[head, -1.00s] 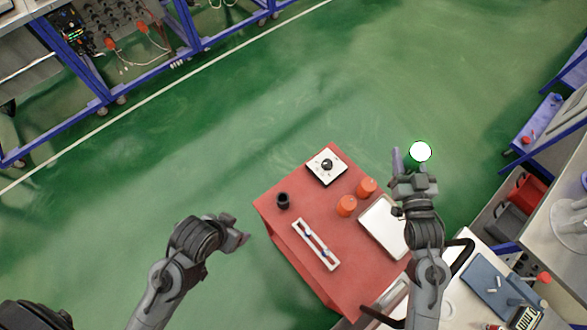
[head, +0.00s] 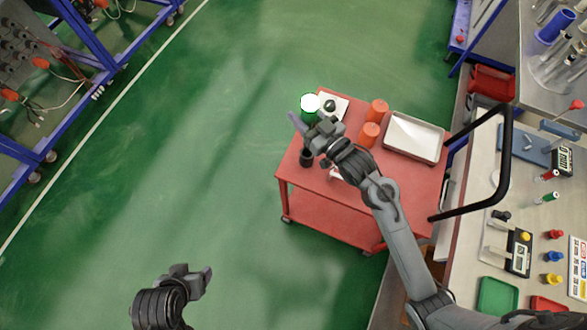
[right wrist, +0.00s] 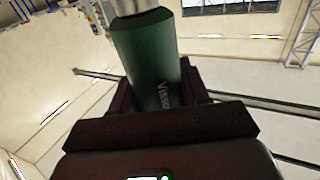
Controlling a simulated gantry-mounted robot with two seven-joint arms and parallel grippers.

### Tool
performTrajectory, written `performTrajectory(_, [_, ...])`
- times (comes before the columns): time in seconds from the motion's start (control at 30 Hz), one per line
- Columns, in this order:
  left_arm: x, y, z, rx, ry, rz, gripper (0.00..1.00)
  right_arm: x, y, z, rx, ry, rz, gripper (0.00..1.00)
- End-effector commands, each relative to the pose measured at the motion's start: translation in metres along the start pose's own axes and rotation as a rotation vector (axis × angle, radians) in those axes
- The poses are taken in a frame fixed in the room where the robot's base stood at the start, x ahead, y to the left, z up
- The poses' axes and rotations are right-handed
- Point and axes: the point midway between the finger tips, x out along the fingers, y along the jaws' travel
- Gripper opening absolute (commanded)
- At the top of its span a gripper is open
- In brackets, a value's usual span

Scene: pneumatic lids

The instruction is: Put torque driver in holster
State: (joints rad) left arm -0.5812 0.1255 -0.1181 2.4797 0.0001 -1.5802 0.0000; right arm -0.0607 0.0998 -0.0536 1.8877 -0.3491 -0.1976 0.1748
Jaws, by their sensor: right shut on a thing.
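The torque driver is a green cylinder (head: 309,116) with a bright white round end (head: 310,101) facing the head camera. My right gripper (head: 308,127) is shut on it, over the cart's far left part in the picture. In the right wrist view the green handle (right wrist: 147,58), with white lettering, sits between the fingers, and a grey metal end shows at the top edge. A black cup (head: 306,158), probably the holster, stands on the red cart just below my right gripper in the picture, partly hidden by it. My left gripper (head: 196,277) is low over the floor, apart from the cart.
The red cart (head: 320,182) carries two orange cylinders (head: 377,109) (head: 369,134), a white tray (head: 415,137) and a white square plate with a black knob (head: 331,105), partly covered by my gripper. A cluttered bench (head: 470,260) stands at right. Green floor is open at left.

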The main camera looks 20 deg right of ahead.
Motion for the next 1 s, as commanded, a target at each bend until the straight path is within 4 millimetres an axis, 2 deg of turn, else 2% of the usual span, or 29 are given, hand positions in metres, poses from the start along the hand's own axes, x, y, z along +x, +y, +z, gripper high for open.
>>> performTrajectory(0.1, [0.012, 0.004, 0.003, -0.005, 0.002, 0.009, 0.67, -0.001, 0.001, 0.012, -0.001, 0.005, 0.001, 0.00])
performTrajectory(0.5, [0.021, 0.004, 0.005, -0.006, 0.003, 0.008, 0.67, -0.001, 0.001, 0.065, 0.000, 0.004, 0.001, 0.00])
performTrajectory(0.77, [0.023, 0.002, 0.006, 0.001, 0.002, 0.002, 0.67, -0.001, 0.001, 0.080, -0.001, 0.006, 0.001, 0.00])
performTrajectory(1.0, [0.027, 0.001, 0.008, 0.003, 0.002, -0.001, 0.67, -0.001, 0.001, 0.105, 0.000, 0.003, 0.002, 0.00])
